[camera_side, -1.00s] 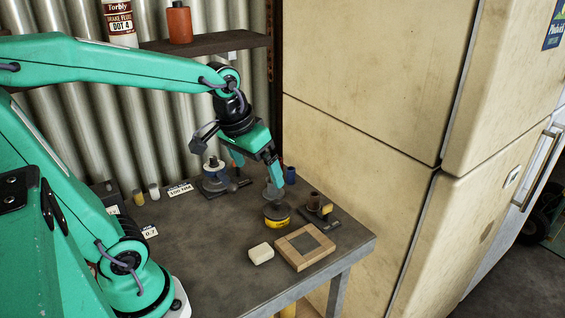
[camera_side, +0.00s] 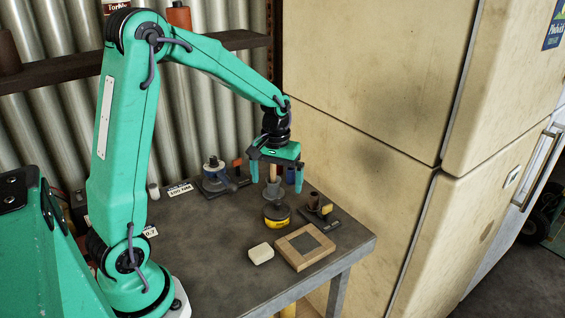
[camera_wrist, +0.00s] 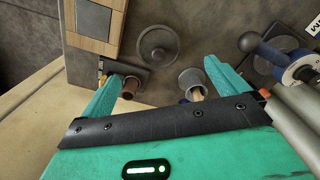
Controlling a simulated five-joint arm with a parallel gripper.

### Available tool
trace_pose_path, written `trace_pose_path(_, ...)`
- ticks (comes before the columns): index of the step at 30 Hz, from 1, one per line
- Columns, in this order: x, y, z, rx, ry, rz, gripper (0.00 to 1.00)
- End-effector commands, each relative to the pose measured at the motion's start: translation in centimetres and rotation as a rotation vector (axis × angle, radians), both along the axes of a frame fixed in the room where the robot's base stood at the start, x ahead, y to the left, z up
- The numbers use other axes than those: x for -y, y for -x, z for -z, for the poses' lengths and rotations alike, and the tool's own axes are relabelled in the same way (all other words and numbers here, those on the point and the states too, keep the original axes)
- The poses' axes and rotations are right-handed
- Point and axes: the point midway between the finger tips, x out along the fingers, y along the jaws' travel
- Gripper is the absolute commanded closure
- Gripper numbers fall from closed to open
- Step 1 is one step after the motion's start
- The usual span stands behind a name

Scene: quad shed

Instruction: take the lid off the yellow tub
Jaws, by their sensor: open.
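The yellow tub (camera_side: 278,223) stands on the grey bench with its dark round lid (camera_side: 276,211) on top. From above in the wrist view, the lid (camera_wrist: 158,45) is a grey disc with a round knob at its middle, and the tub's yellow is hidden. My gripper (camera_side: 275,184) points down with its two green fingers wide apart and empty. In the side view it is above and seemingly behind the tub. In the wrist view the lid lies beyond and between my fingertips (camera_wrist: 160,70), apart from both.
Behind the tub stands a grey cup (camera_wrist: 190,80) with a wooden handle in it. A brown cylinder (camera_side: 314,199) is close on the right. A wood-framed block (camera_side: 304,262) and a cream block (camera_side: 260,253) lie in front. A blue-and-grey stand (camera_side: 214,178) is at back left.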

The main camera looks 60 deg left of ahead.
Motion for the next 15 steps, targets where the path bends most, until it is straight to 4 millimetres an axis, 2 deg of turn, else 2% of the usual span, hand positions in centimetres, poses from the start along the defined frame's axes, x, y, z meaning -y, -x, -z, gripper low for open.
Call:
trace_pose_path(8, -0.1, -0.1, 0.5, -0.005, 0.001, -0.004, 0.01)
trace_pose_path(15, -0.1, -0.1, 2.4, -0.004, 0.001, -0.003, 0.01)
